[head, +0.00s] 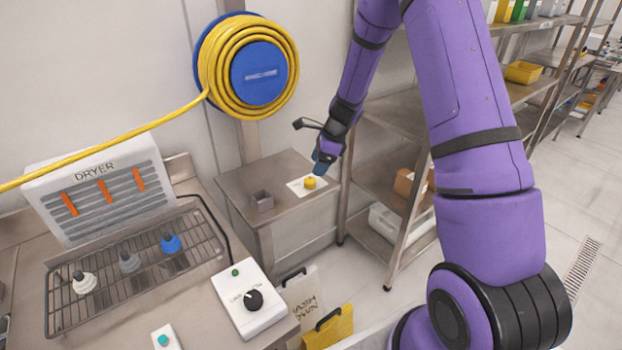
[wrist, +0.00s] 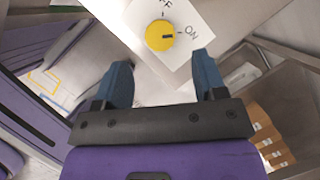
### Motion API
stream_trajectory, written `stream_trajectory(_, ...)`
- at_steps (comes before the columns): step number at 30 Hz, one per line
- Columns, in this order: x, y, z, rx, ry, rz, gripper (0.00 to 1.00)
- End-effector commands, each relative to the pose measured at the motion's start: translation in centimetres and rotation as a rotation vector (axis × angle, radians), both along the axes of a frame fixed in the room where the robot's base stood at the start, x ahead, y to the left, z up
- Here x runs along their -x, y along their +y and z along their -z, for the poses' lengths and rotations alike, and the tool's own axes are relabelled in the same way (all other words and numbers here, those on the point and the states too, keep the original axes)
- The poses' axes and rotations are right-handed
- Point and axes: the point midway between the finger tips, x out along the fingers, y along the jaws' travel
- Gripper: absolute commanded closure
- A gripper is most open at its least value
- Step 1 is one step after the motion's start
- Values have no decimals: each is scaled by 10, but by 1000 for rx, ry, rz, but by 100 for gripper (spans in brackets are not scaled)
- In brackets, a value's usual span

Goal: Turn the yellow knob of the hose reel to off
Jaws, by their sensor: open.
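The yellow knob (head: 309,182) sits on a white plate (head: 296,189) on a steel cabinet top below the hose reel. In the wrist view the knob (wrist: 160,35) has a dark mark pointing right, toward the "ON" label (wrist: 191,33). The partly cut-off off label (wrist: 163,5) is at the picture's top. My gripper (wrist: 162,62) is open and empty, its blue fingers spread wider than the knob. The knob shows just beyond the fingertips, roughly centred between them; I see no contact. In the head view my gripper (head: 322,163) is just above the knob, partly covering the plate.
The blue hose reel (head: 258,74) with coiled yellow hose hangs on the wall above. A steel shelf rack (head: 395,125) is close on the right. The dryer (head: 98,185) and a black-knob control box (head: 250,303) are at left.

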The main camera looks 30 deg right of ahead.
Motion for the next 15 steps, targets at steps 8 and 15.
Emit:
stream_trajectory(8,-7,15,42,-1,2,1,36)
stream_trajectory(15,-10,21,57,0,0,-1,36)
